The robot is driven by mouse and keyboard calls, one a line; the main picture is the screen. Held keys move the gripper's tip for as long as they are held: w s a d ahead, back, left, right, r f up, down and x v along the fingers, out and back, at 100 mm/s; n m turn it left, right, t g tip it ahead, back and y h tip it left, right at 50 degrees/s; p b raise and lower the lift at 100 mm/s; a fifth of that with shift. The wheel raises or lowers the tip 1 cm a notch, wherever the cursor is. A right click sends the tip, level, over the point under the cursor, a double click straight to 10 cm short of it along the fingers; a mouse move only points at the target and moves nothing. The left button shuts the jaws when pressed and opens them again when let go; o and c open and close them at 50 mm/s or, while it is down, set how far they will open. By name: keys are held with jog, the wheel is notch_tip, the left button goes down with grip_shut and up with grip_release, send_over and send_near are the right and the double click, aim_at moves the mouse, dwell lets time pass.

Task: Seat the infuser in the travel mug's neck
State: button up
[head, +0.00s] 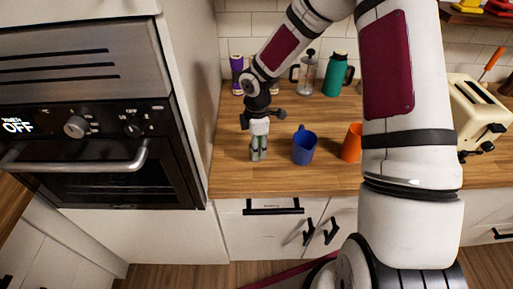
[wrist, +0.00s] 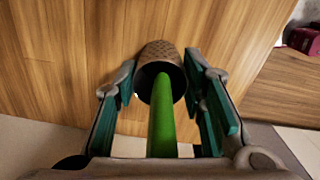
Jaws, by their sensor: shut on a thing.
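The infuser (wrist: 158,52) has a brown textured basket with a dark round opening and a bright green stem. My gripper (wrist: 160,72) is shut on the infuser, with a finger on each side near the basket rim; the exact contact is hard to see. In the head view my gripper (head: 257,155) points down over the front left of the wooden counter; the infuser cannot be made out there. A green vessel with a dark handle (head: 335,75) and a purple vessel (head: 237,74) stand at the back. I cannot tell which vessel is the travel mug.
A blue mug (head: 303,147) stands right of my gripper, with an orange cup (head: 351,143) beyond it, partly behind my arm. A French press (head: 307,74) is at the back. A cream toaster (head: 474,110) is at right. An oven (head: 90,130) is at left.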

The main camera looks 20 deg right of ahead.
jog(key=shift+r, duration=0.15)
jog(key=shift+w+r, duration=0.1)
jog(key=shift+r, duration=0.45)
notch_tip(320, 180, up, 2)
jog(key=shift+r+b, duration=0.15)
jog(key=shift+b, duration=0.2)
jog(key=s+d, duration=0.3)
jog(key=s, duration=0.4)
jog(key=s+d+r, duration=0.1)
jog(key=s+d, duration=0.2)
jog(key=s, duration=0.5)
jog(key=shift+r+p, duration=0.15)
jog(key=shift+p, duration=0.3)
jog(key=w+a+m, duration=0.3)
jog(key=w+m, duration=0.5)
jog(key=w, duration=0.2)
jog(key=w+a+m, duration=0.3)
jog(key=w+m, duration=0.5)
jog(key=w, duration=0.3)
jog(key=shift+w+m, duration=0.2)
jog(key=shift+m, duration=0.1)
jog(key=shift+r, duration=0.15)
